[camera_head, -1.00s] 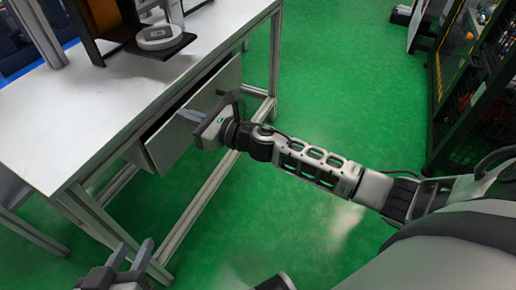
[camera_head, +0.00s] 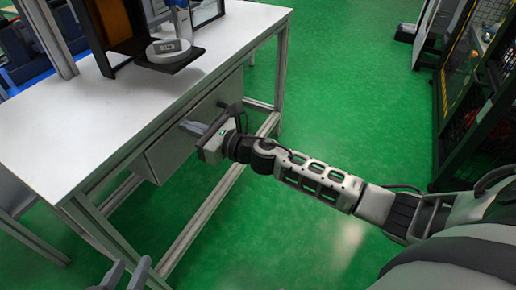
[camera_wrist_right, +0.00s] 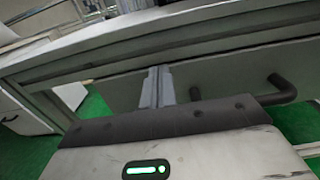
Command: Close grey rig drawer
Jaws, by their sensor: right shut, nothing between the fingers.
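No open interior shows. In the right wrist view the drawer front (camera_wrist_right: 225,82) spans the picture, with a dark bar handle (camera_wrist_right: 287,88) to the right of my fingers. My right gripper (camera_head: 188,126) is shut and empty, its fingertips at the drawer front; it also shows in the wrist view (camera_wrist_right: 157,86). Contact looks likely but is not certain. My left gripper (camera_head: 123,274) is open and empty at the bottom edge, partly cut off.
The white table (camera_head: 75,125) carries a rig with a round grey device (camera_head: 168,49) on a black plate. Table legs and a lower rail stand below the drawer. Green floor (camera_head: 340,100) is clear to the right, up to a dark caged rack (camera_head: 475,110).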

